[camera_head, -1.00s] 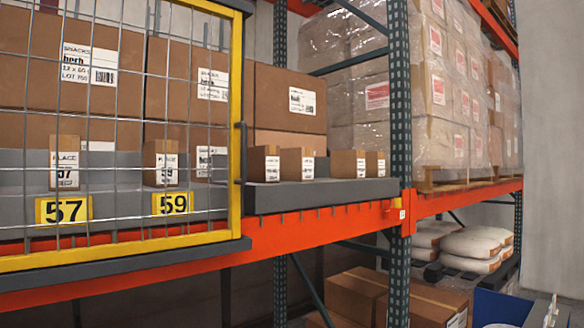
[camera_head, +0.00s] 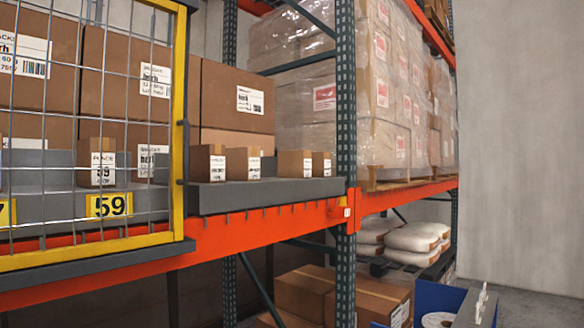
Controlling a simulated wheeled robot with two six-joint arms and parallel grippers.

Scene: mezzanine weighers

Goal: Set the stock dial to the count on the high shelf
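The orange-beamed high shelf (camera_head: 265,220) runs across the view with a grey tray (camera_head: 262,194) along its front. Several small brown cartons with white labels stand on the tray right of the mesh gate, in two groups; one is the leftmost carton (camera_head: 208,162). Another small carton (camera_head: 97,163) stands behind the mesh above a yellow 59 plate (camera_head: 109,205). A second yellow plate is cut off at the left edge. Large brown boxes (camera_head: 235,95) stand behind. No stock dial is visible. Neither of my grippers is in view.
A yellow-framed mesh gate (camera_head: 178,130) covers the shelf's left part. A green rack post (camera_head: 346,120) stands mid-right. Wrapped pallet loads (camera_head: 385,90), white sacks (camera_head: 412,237) and lower cartons (camera_head: 305,292) fill other bays. A blue bin (camera_head: 435,297) is at bottom right, before a bare wall.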

